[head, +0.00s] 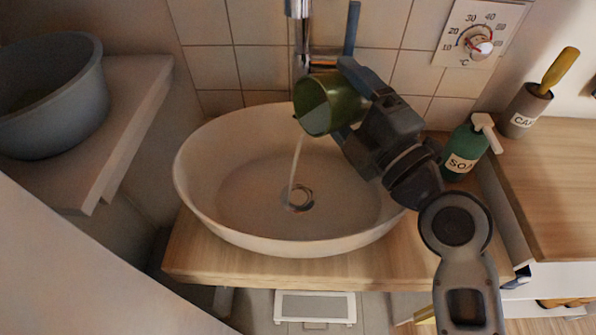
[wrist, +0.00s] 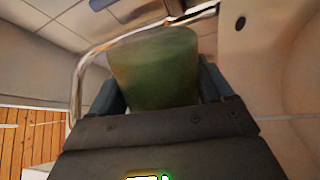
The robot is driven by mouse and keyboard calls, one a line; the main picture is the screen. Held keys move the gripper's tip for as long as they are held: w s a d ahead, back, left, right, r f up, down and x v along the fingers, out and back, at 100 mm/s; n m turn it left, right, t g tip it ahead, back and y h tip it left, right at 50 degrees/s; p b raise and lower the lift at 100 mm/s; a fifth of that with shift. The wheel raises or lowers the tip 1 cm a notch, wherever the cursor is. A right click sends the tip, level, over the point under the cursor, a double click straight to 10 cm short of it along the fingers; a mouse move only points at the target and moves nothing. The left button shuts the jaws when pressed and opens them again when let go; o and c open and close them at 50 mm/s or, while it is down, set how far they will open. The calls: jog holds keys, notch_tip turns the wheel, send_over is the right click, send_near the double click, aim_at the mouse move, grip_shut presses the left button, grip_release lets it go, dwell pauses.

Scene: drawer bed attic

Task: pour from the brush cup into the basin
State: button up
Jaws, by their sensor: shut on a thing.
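The green brush cup (head: 328,104) is tilted to the left over the white oval basin (head: 232,226). A thin stream of liquid (head: 296,160) runs from its lip down to the drain (head: 299,197). My gripper (head: 349,103) is shut on the cup, above the basin's right half and clear of its rim. In the wrist view the cup (wrist: 154,70) sits between the two fingers (wrist: 160,92). How much liquid is left inside cannot be told.
The chrome tap (head: 298,40) stands close behind the cup. A green soap bottle (head: 464,150) and a grey can (head: 522,112) with a yellow-handled tool stand at the right. A grey tub (head: 55,105) rests on the left shelf. A dial thermometer (head: 479,40) hangs on the tiles.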

jog(key=shift+s+a+f+n+y+b, duration=0.2)
jog(key=shift+n+b, duration=0.3)
jog(key=shift+b, duration=0.65)
jog(key=shift+w+a+f+n+y+b, duration=0.1)
jog(key=shift+f+n+y+b, duration=0.3)
jog(key=shift+b, duration=0.75)
jog(key=shift+s+a+r+n+b, duration=0.1)
jog(key=shift+r+n+b, duration=0.25)
jog(key=shift+n+b, duration=0.3)
